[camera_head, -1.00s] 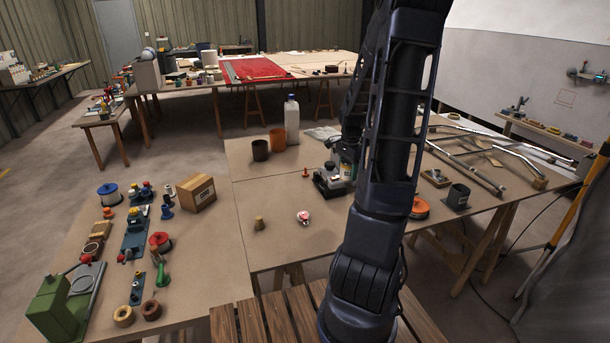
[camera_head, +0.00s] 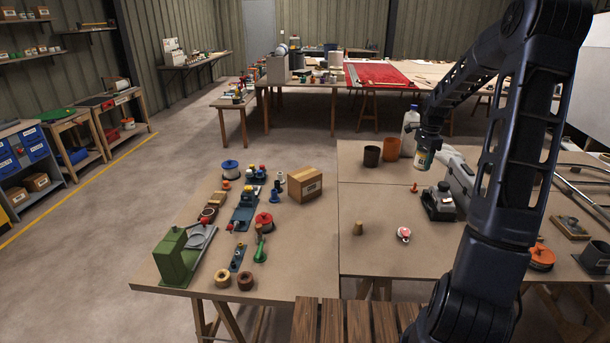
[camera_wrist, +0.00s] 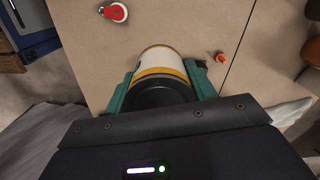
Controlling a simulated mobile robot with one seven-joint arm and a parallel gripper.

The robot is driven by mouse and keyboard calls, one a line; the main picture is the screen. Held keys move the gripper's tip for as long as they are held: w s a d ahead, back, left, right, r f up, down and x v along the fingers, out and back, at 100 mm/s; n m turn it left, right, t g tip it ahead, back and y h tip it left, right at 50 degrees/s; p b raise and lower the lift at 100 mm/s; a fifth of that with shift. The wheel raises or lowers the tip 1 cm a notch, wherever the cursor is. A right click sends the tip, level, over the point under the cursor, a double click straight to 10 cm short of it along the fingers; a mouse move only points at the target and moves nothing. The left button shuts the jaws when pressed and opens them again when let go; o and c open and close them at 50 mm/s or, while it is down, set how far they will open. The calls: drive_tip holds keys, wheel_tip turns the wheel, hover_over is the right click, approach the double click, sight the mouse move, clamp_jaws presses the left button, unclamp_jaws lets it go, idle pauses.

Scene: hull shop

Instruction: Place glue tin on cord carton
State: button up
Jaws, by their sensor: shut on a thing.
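My gripper (camera_head: 427,151) is shut on the glue tin (camera_head: 423,160), a small tin with a white and yellowish label and a dark end. In the wrist view the tin (camera_wrist: 160,65) sits between the green fingers of my gripper (camera_wrist: 164,82). My gripper holds it above the right-hand table, over the area near the grey machine. The cord carton (camera_head: 305,186) is a closed brown cardboard box with a pale label. It stands on the left-hand table, left of my gripper and apart from it. Its top looks bare.
A brown cup (camera_head: 371,156), a terracotta cup (camera_head: 391,148) and a white bottle (camera_head: 410,132) stand near the held tin. A grey machine (camera_head: 439,202) is below it. Left of the carton are a blue spool (camera_head: 230,170) and several tools. The tabletop right of the carton is mostly clear.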

drive_tip(key=w+a+r, duration=0.2)
drive_tip(key=w+a, duration=0.5)
drive_tip(key=a, duration=0.2)
wheel_tip(320, 180, up, 5)
drive_tip(key=n, duration=0.2)
hover_over(305, 173)
wheel_tip(305, 173, down, 19)
drive_tip(key=shift+a+f, duration=0.1)
drive_tip(key=shift+f, duration=0.1)
drive_tip(key=shift+s+f, duration=0.1)
drive_tip(key=o, duration=1.2)
